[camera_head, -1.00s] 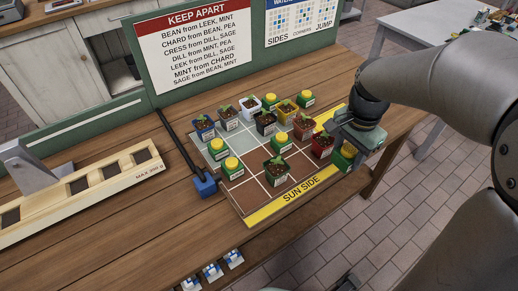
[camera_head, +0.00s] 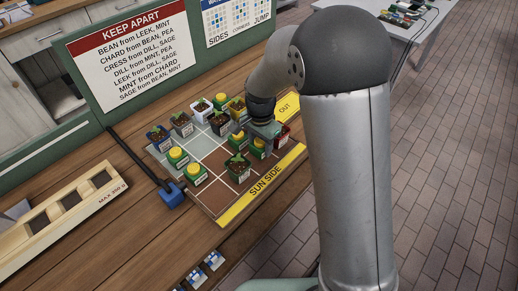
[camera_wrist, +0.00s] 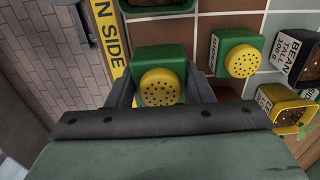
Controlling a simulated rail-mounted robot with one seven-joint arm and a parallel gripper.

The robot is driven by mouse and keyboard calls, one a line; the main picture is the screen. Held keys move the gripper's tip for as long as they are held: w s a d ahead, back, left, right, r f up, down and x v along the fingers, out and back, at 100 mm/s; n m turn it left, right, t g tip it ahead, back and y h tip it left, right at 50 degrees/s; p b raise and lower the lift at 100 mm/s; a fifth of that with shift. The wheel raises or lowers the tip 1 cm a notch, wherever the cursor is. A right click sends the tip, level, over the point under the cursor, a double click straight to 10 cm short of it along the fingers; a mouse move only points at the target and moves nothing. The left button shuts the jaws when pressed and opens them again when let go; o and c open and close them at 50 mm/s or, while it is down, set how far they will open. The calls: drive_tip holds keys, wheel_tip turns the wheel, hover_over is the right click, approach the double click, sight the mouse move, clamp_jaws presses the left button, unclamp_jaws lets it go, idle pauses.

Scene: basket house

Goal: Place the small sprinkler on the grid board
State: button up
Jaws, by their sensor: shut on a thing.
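My gripper (camera_wrist: 160,92) is shut on a small sprinkler (camera_wrist: 158,78), which has a green square base and a yellow round head with holes. In the head view this sprinkler (camera_head: 257,146) is near the sun-side edge of the grid board (camera_head: 205,197), left of a red pot (camera_head: 282,134). I cannot tell whether its base touches the board. Another sprinkler (camera_wrist: 240,57) stands to the right in the wrist view. Other yellow-topped sprinklers (camera_head: 195,172) stand further left on the board. My wrist partly covers the cells behind the held sprinkler.
A dark-green plant pot (camera_head: 237,166) stands left of the held sprinkler. A BEAN pot (camera_wrist: 298,57) and a yellow pot (camera_wrist: 286,108) are close on the wrist view's right. A blue-ended tool (camera_head: 170,193) lies beside the board. Front-left cells are bare.

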sight(259, 151)
drive_tip(key=shift+w+a+f, duration=0.15)
drive_tip(key=shift+a+f, duration=0.05)
drive_tip(key=shift+f, duration=1.6)
drive_tip(key=shift+f, duration=0.1)
drive_tip(key=shift+f, duration=0.15)
drive_tip(key=o, duration=1.1)
drive_tip(key=shift+c, duration=0.2)
